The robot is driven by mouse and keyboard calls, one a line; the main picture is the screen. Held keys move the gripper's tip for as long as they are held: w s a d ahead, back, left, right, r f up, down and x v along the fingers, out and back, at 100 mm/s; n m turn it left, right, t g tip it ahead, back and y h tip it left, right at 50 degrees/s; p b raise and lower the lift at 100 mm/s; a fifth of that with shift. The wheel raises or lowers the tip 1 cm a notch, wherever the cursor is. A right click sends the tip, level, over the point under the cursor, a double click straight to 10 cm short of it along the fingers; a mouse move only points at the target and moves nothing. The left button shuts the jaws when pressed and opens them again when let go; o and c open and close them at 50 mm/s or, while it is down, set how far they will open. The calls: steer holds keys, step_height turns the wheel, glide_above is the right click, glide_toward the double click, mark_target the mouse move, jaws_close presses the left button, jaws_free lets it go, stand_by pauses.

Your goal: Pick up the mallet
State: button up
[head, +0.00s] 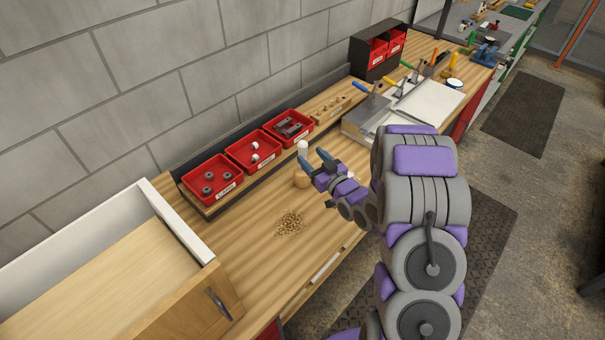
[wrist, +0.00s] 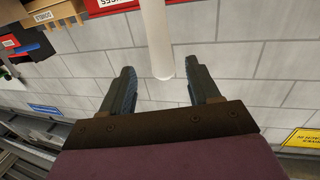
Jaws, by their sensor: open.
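The mallet appears to stand upright on the workbench, with a pale handle (head: 302,148) rising above a rounded wooden part (head: 301,180). My gripper (head: 316,160) is open right beside it, its blue-grey fingers pointing toward the wall and partly covering the mallet. In the wrist view, the pale handle (wrist: 156,35) comes in from the top edge and its rounded end lies between the two open fingertips of my gripper (wrist: 161,80). It appears apart from both fingers. The mallet's lower part is out of the wrist view.
Red bins (head: 252,150) with parts line the wall behind. An open drawer or box (head: 190,240) is at left. Small brown pieces (head: 291,223) lie in a pile on the bench (head: 250,255). A white board (head: 430,103) and a dark rack (head: 362,58) stand farther right.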

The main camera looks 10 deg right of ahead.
mark_target(306, 151)
steer(key=shift+b+x, duration=0.5)
steer(key=shift+x, duration=2.25)
steer(key=shift+s+a+r, duration=0.1)
steer(key=shift+r, duration=0.05)
jaws_close()
